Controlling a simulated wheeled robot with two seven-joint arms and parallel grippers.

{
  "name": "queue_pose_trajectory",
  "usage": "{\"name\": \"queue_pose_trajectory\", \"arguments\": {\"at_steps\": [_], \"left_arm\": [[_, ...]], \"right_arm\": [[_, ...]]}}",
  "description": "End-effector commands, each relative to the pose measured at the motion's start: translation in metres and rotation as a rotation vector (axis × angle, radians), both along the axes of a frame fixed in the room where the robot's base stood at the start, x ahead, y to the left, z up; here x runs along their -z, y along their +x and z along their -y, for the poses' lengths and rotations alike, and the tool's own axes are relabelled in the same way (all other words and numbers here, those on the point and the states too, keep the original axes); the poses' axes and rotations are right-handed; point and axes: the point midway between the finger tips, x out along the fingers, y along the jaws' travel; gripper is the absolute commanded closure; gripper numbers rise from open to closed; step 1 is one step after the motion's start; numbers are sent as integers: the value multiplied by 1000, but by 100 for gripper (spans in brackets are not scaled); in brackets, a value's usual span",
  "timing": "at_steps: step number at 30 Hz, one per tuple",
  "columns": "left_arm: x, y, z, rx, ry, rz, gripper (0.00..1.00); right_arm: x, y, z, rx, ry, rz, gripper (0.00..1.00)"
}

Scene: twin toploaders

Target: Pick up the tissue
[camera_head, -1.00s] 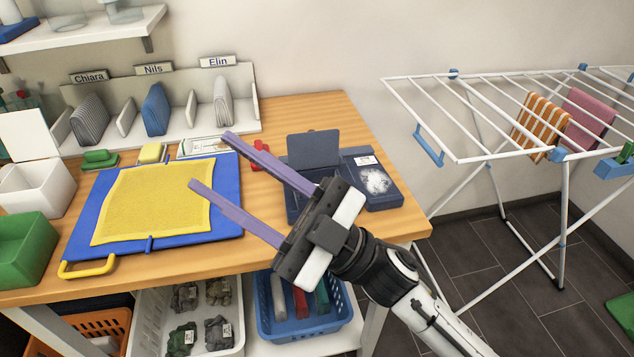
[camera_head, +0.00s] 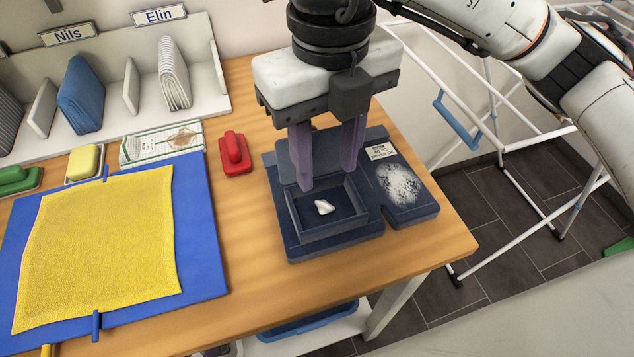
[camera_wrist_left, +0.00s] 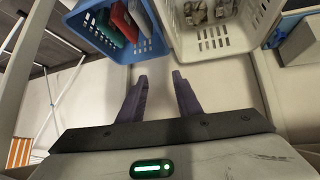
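A white fluffy patch (camera_head: 400,186) sits on the box's right part. Left of the box are a red block-like object (camera_head: 235,153) and a blue board (camera_head: 200,240) with a yellow cloth (camera_head: 98,245). A white drying rack (camera_head: 560,208) stands right. Blue (camera_wrist_left: 92,28) and white (camera_wrist_left: 205,43) baskets show in the left wrist view.

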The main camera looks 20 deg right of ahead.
Motion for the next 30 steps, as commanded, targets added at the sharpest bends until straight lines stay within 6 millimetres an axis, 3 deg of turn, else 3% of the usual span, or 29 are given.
{"name": "queue_pose_trajectory", "arguments": {"at_steps": [6,11,19,29,30], "left_arm": [[10,-14,1,4,1,-33,69],[8,-14,2,4,1,-32,69],[-2,-6,2,3,-1,-14,69],[-4,-2,1,3,-1,-6,69],[-4,-2,1,3,-1,-6,69]], "right_arm": [[31,0,0,-2,3,-5,61],[41,2,0,-2,3,-7,61],[79,12,1,-3,4,-7,61],[87,12,1,-4,5,-4,61],[87,12,1,-4,5,-4,68]]}}
